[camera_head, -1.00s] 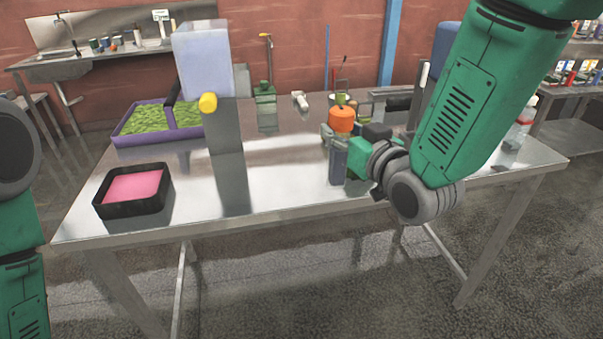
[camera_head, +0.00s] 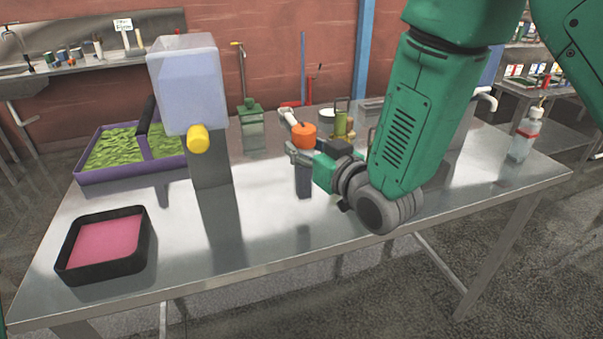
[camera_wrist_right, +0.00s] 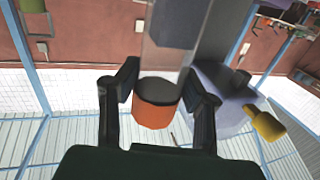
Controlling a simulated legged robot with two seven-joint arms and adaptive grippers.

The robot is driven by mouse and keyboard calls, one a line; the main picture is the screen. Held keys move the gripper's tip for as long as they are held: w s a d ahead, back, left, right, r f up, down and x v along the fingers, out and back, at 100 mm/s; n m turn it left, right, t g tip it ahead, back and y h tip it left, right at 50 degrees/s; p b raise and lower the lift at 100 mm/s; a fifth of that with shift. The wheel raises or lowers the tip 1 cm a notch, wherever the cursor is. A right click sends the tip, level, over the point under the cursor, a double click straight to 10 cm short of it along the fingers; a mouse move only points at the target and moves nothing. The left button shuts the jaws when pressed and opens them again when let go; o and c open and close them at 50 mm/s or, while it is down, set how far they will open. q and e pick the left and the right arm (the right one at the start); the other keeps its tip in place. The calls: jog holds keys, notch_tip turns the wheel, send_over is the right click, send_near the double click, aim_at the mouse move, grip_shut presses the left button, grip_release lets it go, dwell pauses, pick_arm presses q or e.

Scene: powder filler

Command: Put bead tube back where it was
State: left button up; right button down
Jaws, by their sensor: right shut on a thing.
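The bead tube has an orange cap (camera_head: 303,135) and a dark body (camera_head: 303,182) hanging below it. My right gripper (camera_head: 297,152) is shut on the tube just under the cap and holds it upright. A gap between the tube's bottom and its reflection shows it is above the metal table. In the right wrist view the two fingers (camera_wrist_right: 165,88) flank the tube, with the orange cap (camera_wrist_right: 153,112) near the palm and the clear tube wall with dark contents (camera_wrist_right: 172,35) extending away. My left gripper is not in view.
The powder filler (camera_head: 187,90) with a yellow knob stands left of the tube. A purple tray (camera_head: 120,177) of green material and a black tray (camera_head: 146,245) with a pink surface lie farther left. A clear bottle (camera_head: 524,135) stands at right. The table's front middle is clear.

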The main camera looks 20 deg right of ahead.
aim_at(307, 172)
jog(key=f, duration=0.4)
jog(key=shift+w+a+f, duration=0.15)
jog(key=shift+a+f, duration=0.2)
jog(key=shift+a, duration=0.05)
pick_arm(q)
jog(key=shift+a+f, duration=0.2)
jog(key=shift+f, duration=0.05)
pick_arm(e)
jog(key=shift+d, duration=0.2)
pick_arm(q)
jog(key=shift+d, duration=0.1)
pick_arm(e)
jog(key=shift+d, duration=0.1)
jog(key=c, duration=1.4)
grip_release()
jog(key=shift+f+b, duration=0.15)
jog(key=shift+b, duration=0.15)
jog(key=shift+c, duration=0.2)
jog(key=o, duration=0.4)
jog(key=shift+a+r, duration=0.2)
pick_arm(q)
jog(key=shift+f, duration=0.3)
pick_arm(e)
jog(key=v, duration=1.2)
jog(key=shift+d, duration=0.15)
